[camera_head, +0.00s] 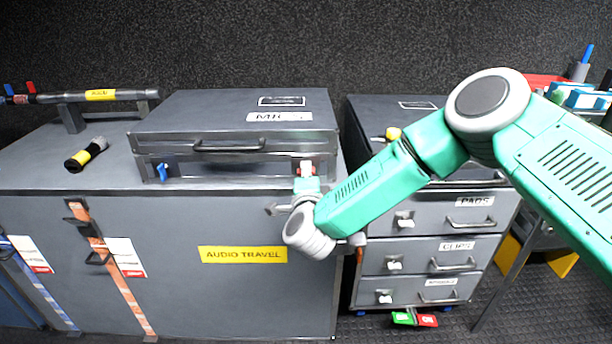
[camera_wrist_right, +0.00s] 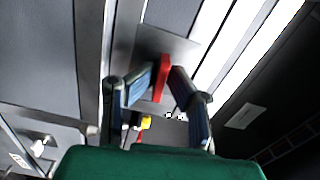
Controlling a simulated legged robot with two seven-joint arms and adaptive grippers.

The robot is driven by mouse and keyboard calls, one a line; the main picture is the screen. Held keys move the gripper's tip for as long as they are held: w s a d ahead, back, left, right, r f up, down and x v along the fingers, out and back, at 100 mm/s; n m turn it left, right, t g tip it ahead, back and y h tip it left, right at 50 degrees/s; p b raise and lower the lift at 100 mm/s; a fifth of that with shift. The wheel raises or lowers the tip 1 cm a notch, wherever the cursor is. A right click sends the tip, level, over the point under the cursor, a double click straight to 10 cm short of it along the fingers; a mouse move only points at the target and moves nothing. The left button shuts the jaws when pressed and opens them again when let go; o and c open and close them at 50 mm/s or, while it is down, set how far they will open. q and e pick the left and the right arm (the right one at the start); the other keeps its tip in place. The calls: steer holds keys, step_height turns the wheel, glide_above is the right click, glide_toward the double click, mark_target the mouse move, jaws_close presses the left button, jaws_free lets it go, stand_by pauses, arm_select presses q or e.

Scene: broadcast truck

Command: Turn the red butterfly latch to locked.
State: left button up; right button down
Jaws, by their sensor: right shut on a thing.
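The red butterfly latch (camera_head: 299,171) is on the front right of the grey mic case (camera_head: 233,143), mostly hidden by my right gripper (camera_head: 306,180) in the head view. In the right wrist view the red latch (camera_wrist_right: 163,72) shows as a narrow red wing on a metal plate (camera_wrist_right: 180,45). The two fingers of my right gripper (camera_wrist_right: 161,82) are shut on it, one on each side. The latch's turn angle against its locked mark cannot be told. My left gripper is not in view.
The case lies on a large grey trunk labelled AUDIO TRAVEL (camera_head: 243,254). A blue latch (camera_head: 163,172) is at the case's front left, with a handle (camera_head: 228,147) between. A drawer cabinet (camera_head: 430,222) stands right. A black roll with a yellow band (camera_head: 86,154) lies left.

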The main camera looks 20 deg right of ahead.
steer(key=shift+w+d+r+m, duration=0.15)
steer(key=shift+d+r+m, duration=0.1)
steer(key=shift+m, duration=0.55)
steer(key=c, duration=1.7)
jaws_free()
steer(key=shift+w+f, duration=0.1)
steer(key=shift+f, duration=0.15)
steer(key=shift+s, duration=0.25)
steer(key=v, duration=1.1)
steer(key=shift+s+a, duration=0.2)
steer(key=shift+s, duration=0.05)
